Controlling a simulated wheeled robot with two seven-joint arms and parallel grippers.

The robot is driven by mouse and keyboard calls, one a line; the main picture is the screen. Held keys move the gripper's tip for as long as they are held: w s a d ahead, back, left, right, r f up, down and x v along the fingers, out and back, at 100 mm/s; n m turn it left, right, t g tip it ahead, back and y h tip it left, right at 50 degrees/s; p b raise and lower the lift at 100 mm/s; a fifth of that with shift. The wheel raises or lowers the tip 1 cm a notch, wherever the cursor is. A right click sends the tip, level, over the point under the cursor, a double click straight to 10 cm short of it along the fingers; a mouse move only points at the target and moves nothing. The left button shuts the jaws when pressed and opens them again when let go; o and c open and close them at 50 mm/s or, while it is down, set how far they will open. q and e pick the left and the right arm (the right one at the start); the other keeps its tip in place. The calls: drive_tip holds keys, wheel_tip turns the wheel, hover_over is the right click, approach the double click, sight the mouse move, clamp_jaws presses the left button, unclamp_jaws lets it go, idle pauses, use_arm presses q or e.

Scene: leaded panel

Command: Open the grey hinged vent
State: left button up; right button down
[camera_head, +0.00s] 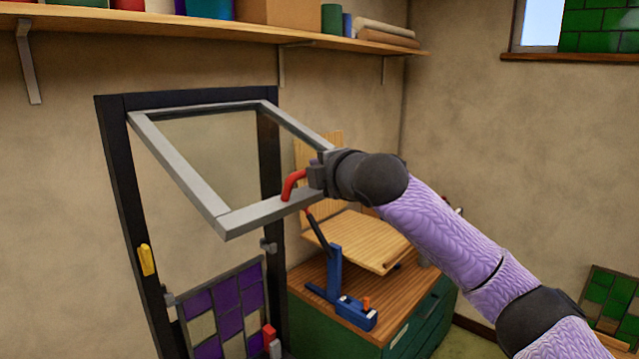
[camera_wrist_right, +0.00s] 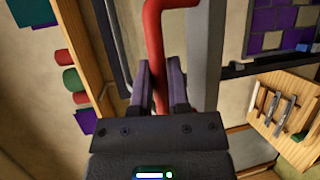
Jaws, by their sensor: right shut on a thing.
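The grey hinged vent (camera_head: 182,170) is a grey frame with a clear pane, set at the top of a dark upright frame (camera_head: 146,255). It is tilted outward, its lower edge swung well out from the dark frame. A red handle (camera_head: 292,184) sits on the vent's lower rail near its right corner. My right gripper (camera_head: 310,180) is at that handle. In the right wrist view, the red handle (camera_wrist_right: 156,45) passes between the two fingers of my right gripper (camera_wrist_right: 160,85), which is shut on it. My left gripper is in neither view.
A leaded panel with purple panes (camera_head: 222,312) stands low in the dark frame. A yellow catch (camera_head: 147,260) is on the left post. A green cabinet (camera_head: 425,325) with a wooden top, a blue tool (camera_head: 336,275) and a tilted board (camera_head: 355,240) stands right. A shelf (camera_head: 200,28) runs above.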

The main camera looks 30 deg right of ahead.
drive_tip(key=shift+r, duration=0.35)
drive_tip(key=c, duration=0.9)
unclamp_jaws()
drive_tip(key=shift+o, duration=1.4)
drive_tip(key=shift+w+a+f, duration=0.15)
drive_tip(key=shift+w+a, duration=0.05)
drive_tip(key=shift+w, duration=0.15)
drive_tip(key=shift+s+d, duration=0.1)
drive_tip(key=shift+s, duration=0.2)
drive_tip(key=s+r+b, duration=0.2)
drive_tip(key=s+b, duration=0.2)
drive_tip(key=s, duration=0.5)
drive_tip(key=shift+s+a, duration=0.15)
drive_tip(key=shift+a, duration=0.15)
drive_tip(key=shift+f, duration=0.15)
